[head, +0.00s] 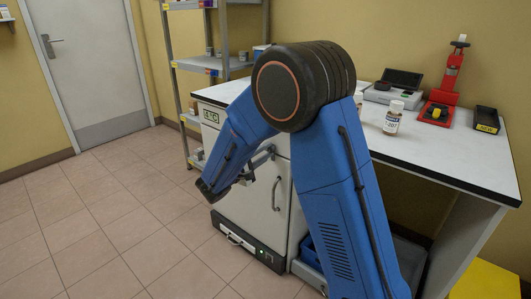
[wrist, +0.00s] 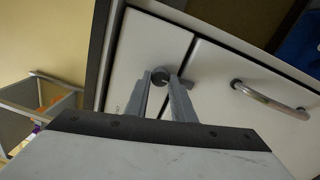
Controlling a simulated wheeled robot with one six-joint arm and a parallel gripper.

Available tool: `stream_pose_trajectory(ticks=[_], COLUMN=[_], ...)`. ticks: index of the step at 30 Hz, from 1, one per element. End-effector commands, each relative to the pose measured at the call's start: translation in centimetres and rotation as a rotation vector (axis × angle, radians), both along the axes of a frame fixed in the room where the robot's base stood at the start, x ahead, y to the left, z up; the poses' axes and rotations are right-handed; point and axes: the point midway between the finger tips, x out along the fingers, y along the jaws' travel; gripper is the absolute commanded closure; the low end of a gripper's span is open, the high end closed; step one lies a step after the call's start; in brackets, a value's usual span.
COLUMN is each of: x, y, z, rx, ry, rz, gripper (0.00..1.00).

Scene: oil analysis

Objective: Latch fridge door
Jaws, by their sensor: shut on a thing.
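In the wrist view the handle (wrist: 270,100) is right of my fingers, across a dark seam. In the head view my gripper (head: 265,157) is at the upper front.
The worktop (head: 450,155) holds a labelled bottle (head: 393,118), a grey instrument (head: 394,92), a red stand (head: 449,85) and a black tray (head: 487,120). A metal shelf rack (head: 198,65) stands left of the fridge. The tiled floor (head: 110,225) in front is clear.

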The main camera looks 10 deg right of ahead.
Motion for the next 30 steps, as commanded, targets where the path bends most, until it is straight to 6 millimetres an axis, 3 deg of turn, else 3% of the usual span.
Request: stream_pose_trajectory(ticks=[10, 11, 12, 13, 23, 30], x=[-0.1, -0.1, -0.1, -0.1, -0.1, -1.7], y=[0.0, 0.0, 0.0, 0.0, 0.2, 2.5], z=[-0.1, -0.1, -0.1, -0.1, -0.1, -0.1], rx=[0.001, 0.001, 0.001, 0.001, 0.001, 0.000], ry=[0.002, 0.002, 0.002, 0.002, 0.001, 0.000], rz=[-0.001, -0.001, -0.001, -0.001, 0.000, 0.003], gripper=[1.00, 0.71, 0.61, 0.59, 0.59, 0.59])
